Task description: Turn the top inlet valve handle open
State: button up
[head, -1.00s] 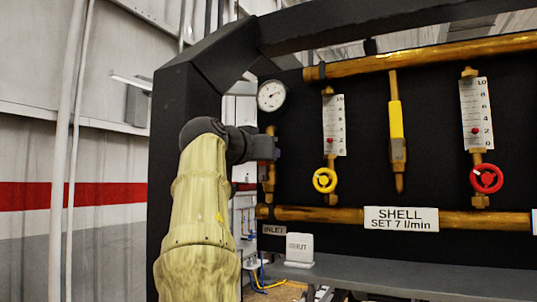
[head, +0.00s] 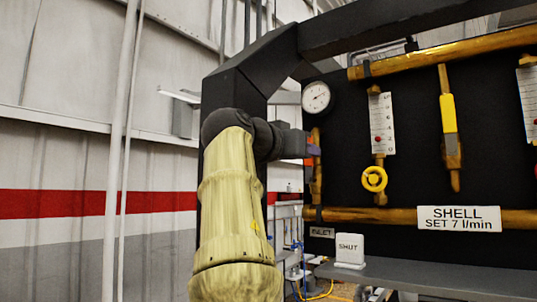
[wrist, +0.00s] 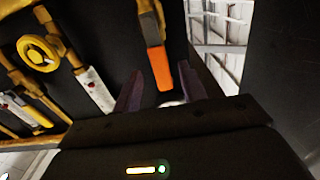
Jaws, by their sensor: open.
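The inlet valve handle (wrist: 160,66), an orange lever with a grey section, shows in the wrist view, on a brass fitting at the top edge. My gripper (wrist: 160,70) is open, with one purple finger on each side of the orange part. I cannot tell whether either finger touches it. In the head view my gripper (head: 313,150) is at the left brass pipe (head: 316,185), below the round gauge (head: 317,97) and above the INLET label (head: 321,232). My wrist and the fingers hide most of the handle there.
A yellow handwheel (head: 374,179) and flow scale (head: 382,123) are right of my gripper, then a yellow lever (head: 449,115). A dark frame post (head: 232,95) stands close behind my arm. A white SHUT sign (head: 350,250) stands on the grey ledge (head: 430,275).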

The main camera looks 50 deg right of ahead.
jog(key=s+a+b, duration=0.1)
jog(key=a+b, duration=0.1)
jog(key=a, duration=0.9)
jog(key=shift+s+a, duration=0.25)
jog(key=shift+w, duration=0.15)
